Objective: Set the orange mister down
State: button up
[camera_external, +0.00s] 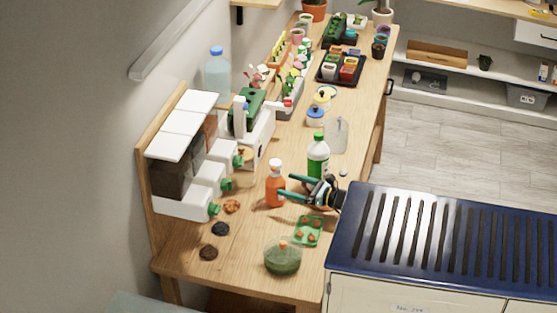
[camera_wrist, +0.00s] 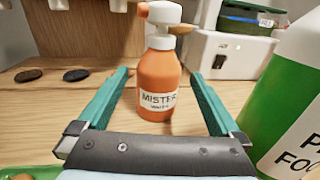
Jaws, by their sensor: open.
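The orange mister (camera_external: 275,188) stands upright on the wooden table (camera_external: 180,264), left of my gripper in the external view. In the wrist view the mister (camera_wrist: 157,85) shows its white spray head and a label reading MISTER. My gripper (camera_external: 283,186) is open, with its teal fingers apart and reaching toward the mister. In the wrist view the fingers of my gripper (camera_wrist: 158,75) lie on either side of the bottle, with gaps between them and it. The bottle's base appears to rest on the wood.
A green plant-food bottle (camera_external: 318,158) stands close behind my gripper and shows at the right in the wrist view (camera_wrist: 290,95). A green tray (camera_external: 309,231) and a glass bowl (camera_external: 283,256) are in front. White bins (camera_external: 185,205) stand left. Wood near the front left is mostly clear.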

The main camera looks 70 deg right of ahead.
jog(key=s, duration=0.4)
jog(key=s+a, duration=0.1)
jog(key=s, duration=0.1)
jog(key=shift+s+b, duration=0.1)
jog(key=shift+b, duration=0.2)
